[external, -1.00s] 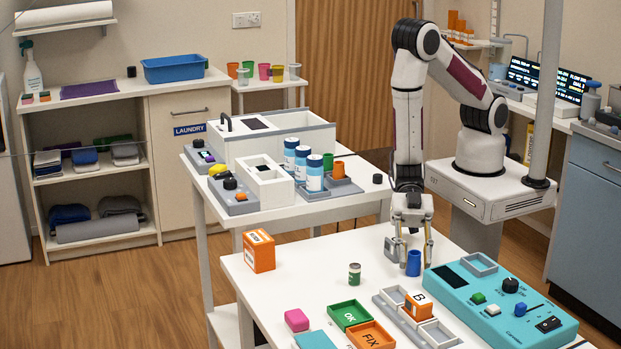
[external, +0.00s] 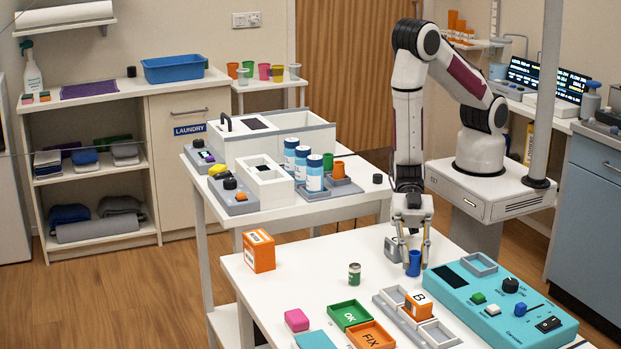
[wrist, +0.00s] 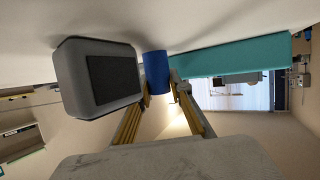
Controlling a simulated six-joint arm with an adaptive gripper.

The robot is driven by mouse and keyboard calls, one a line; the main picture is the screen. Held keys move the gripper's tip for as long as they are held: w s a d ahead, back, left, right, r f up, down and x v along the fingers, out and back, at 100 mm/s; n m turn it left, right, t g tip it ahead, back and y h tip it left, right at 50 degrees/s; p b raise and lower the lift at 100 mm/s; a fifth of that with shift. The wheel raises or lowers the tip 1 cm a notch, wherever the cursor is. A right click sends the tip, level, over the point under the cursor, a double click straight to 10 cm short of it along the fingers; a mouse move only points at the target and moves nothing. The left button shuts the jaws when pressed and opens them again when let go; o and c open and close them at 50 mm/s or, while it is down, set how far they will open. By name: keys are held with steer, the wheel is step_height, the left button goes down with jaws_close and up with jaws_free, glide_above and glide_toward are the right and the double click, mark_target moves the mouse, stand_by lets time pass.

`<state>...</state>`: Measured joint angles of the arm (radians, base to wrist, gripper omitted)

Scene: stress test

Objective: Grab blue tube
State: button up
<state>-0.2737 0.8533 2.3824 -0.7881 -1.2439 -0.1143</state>
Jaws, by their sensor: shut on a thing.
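The blue tube (external: 413,264) stands upright on the white table, left of the teal device. My gripper (external: 413,258) points down over it, with its two fingers shut on the tube's sides. In the wrist view, the blue tube (wrist: 157,72) sits between the tips of the two yellow-edged fingers (wrist: 160,92). The tube's lower end seems to rest on the table; I cannot tell if there is any gap.
A grey block with a dark face (wrist: 100,78) stands close beside the tube. The teal device (external: 500,305) is on the right. A grey tray holds an orange "B" box (external: 418,306) in front. A green-labelled jar (external: 354,274) stands to the left.

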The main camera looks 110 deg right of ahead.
steer(key=shift+r, duration=0.15)
step_height(320, 180, up, 10)
stand_by(0.9)
